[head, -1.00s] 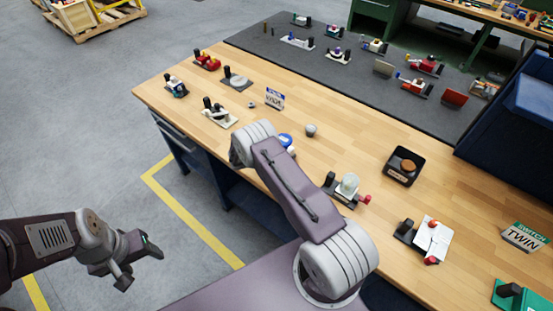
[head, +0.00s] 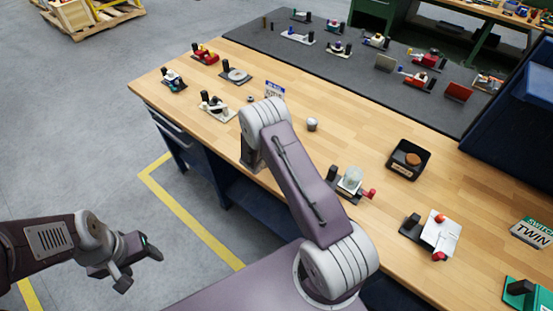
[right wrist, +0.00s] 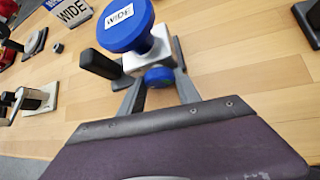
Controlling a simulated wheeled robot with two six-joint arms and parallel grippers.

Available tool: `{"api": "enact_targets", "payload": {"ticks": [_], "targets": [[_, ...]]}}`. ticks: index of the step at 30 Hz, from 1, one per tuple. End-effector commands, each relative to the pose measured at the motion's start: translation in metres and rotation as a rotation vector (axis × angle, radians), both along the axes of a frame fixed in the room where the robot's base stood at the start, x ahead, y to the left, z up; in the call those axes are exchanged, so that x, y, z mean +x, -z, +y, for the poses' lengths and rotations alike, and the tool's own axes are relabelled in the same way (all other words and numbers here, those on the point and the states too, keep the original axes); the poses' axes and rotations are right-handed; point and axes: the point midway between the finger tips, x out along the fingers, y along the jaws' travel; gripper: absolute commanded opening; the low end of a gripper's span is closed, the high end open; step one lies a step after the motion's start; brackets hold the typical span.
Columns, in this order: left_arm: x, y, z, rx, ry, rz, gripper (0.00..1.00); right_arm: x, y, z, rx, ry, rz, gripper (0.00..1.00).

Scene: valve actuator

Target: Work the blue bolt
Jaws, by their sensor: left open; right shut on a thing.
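The blue bolt (right wrist: 159,77) is a short round blue end at the front of a white block, between the two fingers of my right gripper (right wrist: 158,88). The gripper is shut on it. Above it, a large blue round knob (right wrist: 125,24) labelled WIDE sits on the same white block (right wrist: 147,50), with a black upright post (right wrist: 100,64) at its left. In the head view my right arm hides this device and the right gripper. My left gripper (head: 139,267) is open and empty over the floor, left of the bench.
The wooden bench (head: 350,120) holds several other small devices. A WIDE sign (head: 274,92) stands behind the arm.

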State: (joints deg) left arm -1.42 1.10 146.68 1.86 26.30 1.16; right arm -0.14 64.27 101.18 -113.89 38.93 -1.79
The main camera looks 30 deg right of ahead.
Motion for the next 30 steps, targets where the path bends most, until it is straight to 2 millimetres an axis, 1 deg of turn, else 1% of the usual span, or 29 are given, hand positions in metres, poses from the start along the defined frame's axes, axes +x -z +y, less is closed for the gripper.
{"api": "enact_targets", "payload": {"ticks": [1,10,11,12,13,24,26,30], "targets": [[0.0,0.006,0.0,0.0,0.0,0.0,0.62,-0.001,0.003,0.0,0.007,0.001,-0.007,0.0],[0.0,0.003,0.0,0.0,0.0,-0.001,0.62,-0.001,0.0,0.001,0.013,0.002,-0.014,0.0],[0.0,0.003,0.0,0.0,0.0,-0.001,0.62,-0.001,0.0,0.001,0.013,0.001,-0.014,0.42],[0.0,0.003,0.0,0.0,0.0,-0.001,0.62,-0.001,0.0,0.001,0.013,0.001,-0.014,0.54],[0.0,0.003,0.0,0.0,0.0,-0.001,0.62,-0.001,0.0,0.001,0.013,0.001,-0.014,0.62],[0.0,0.005,0.0,0.0,0.0,-0.001,0.62,-0.002,-0.002,0.003,0.011,0.0,-0.014,0.62],[0.0,0.007,0.0,0.0,0.0,-0.001,0.62,-0.005,-0.007,0.007,0.012,-0.001,-0.015,0.62],[0.0,0.015,0.0,0.0,0.0,-0.001,0.62,-0.017,-0.024,0.023,0.012,-0.002,-0.017,0.62]]}}
